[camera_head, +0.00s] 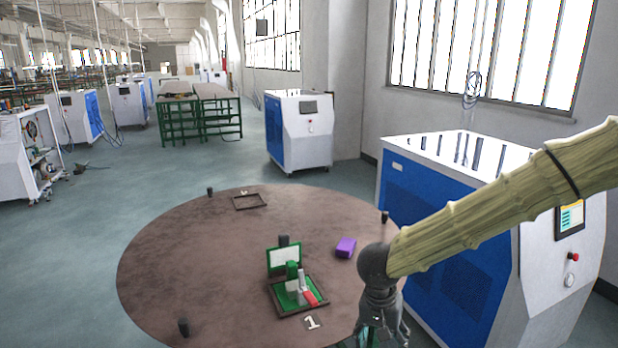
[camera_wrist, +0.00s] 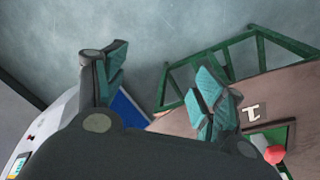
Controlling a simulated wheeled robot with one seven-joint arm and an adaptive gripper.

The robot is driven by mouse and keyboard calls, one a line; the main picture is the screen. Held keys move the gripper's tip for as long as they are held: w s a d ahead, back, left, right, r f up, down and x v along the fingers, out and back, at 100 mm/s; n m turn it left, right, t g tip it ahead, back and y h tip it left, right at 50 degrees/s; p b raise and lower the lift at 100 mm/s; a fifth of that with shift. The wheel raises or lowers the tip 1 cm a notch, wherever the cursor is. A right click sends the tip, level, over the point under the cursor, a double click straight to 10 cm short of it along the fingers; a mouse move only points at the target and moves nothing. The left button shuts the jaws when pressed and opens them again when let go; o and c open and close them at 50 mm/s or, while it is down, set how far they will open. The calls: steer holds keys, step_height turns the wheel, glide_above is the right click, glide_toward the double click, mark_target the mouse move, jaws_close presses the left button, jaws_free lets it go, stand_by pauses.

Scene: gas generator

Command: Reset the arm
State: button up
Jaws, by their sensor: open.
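My gripper (camera_head: 374,335) hangs at the right front edge of the round brown table (camera_head: 180,270), pointing down, with its arm coming in from the right. In the wrist view my gripper (camera_wrist: 160,90) shows two teal-padded fingers spread apart with nothing between them. The floor and part of the table's green frame (camera_wrist: 200,65) lie beyond the fingers. The fingertips are partly cut off in the head view.
A blue-white machine (camera_head: 440,230) stands close behind my arm. Open floor lies left.

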steer(key=s+d+f+n+t+h+b, duration=0.1)
steer(key=s+d+f, duration=0.15)
steer(key=f, duration=0.55)
steer(key=s+d+f, duration=0.2)
steer(key=s+f, duration=0.2)
steer(key=f, duration=0.4)
steer(key=s+d+f+n+t+h+b, duration=0.1)
steer(key=s+d+f, duration=0.15)
steer(key=f, duration=0.55)
steer(key=s+f+y, duration=0.1)
steer(key=s+f, duration=0.2)
steer(key=s, duration=0.4)
steer(key=s+f+n+g+y, duration=0.1)
steer(key=s+f, duration=0.3)
steer(key=s, duration=0.3)
steer(key=s+f+n+g+y+b, duration=0.1)
steer(key=s+f, duration=0.3)
steer(key=s, duration=0.3)
steer(key=shift+a, duration=0.2)
